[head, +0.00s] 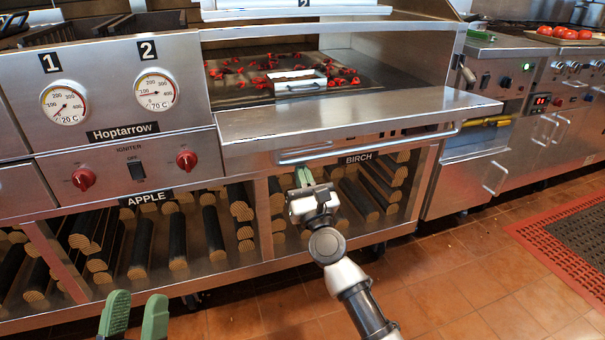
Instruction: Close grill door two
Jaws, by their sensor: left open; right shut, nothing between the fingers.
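Grill door two (298,13), a silver panel marked "2", shows only in part at the top edge of the head view. The chamber below it is open, with glowing red coals and a small silver handled piece (300,82) inside. My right gripper (303,177) is shut and empty, in front of the firewood shelf, below the steel ledge and well below the door. My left gripper (135,312) is open and empty at the bottom left, its green fingers apart. Neither gripper appears to touch the door.
A steel ledge (350,113) juts out below the opening, with a long bar handle (370,146) under it. Gauges and red knobs (84,179) are on the left. Firewood fills the shelves below. Tiled floor (470,270) is free at right, beside a red-edged mat (555,255).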

